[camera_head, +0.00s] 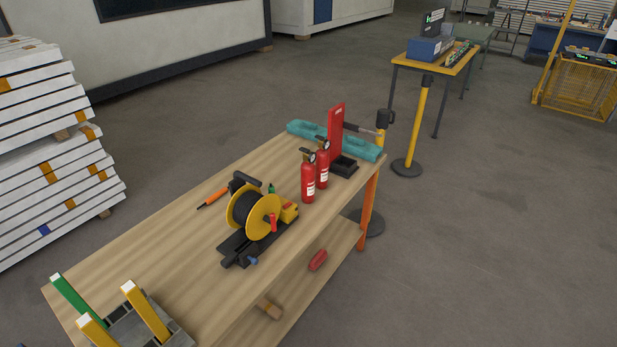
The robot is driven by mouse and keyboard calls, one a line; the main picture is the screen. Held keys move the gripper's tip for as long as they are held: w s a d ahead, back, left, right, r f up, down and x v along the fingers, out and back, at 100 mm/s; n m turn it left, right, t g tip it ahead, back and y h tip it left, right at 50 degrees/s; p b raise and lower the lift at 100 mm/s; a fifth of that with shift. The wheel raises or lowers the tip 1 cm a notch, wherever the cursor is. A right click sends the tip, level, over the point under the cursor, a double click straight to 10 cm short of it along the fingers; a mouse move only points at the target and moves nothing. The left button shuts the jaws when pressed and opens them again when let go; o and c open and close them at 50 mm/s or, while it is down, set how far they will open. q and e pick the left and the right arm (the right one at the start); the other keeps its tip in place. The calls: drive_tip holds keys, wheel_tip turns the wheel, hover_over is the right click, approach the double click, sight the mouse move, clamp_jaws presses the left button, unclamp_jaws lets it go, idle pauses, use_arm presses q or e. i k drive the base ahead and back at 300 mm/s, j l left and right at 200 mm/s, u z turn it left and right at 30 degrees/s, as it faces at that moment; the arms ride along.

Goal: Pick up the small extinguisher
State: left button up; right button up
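Two small red extinguishers stand upright side by side near the far end of a wooden workbench (150,250). The nearer extinguisher (308,182) has a white label and a black top. The farther extinguisher (323,165) is just behind it to the right, partly overlapped by it. A red upright stand (336,130) with a black base tray (344,167) is right behind them. Neither of my grippers is in view.
A yellow cable reel (240,212) on a black base stands left of the extinguishers. An orange screwdriver (213,196) and a teal tray (366,150) lie on the bench. Yellow posts (417,125) stand beyond its far end. Open floor lies to the right.

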sight(307, 168)
drive_tip(key=i+l+z, duration=0.15)
drive_tip(key=i, duration=0.3)
drive_tip(key=i+l+z, duration=0.15)
drive_tip(key=i+l, duration=0.15)
drive_tip(key=i, duration=0.15)
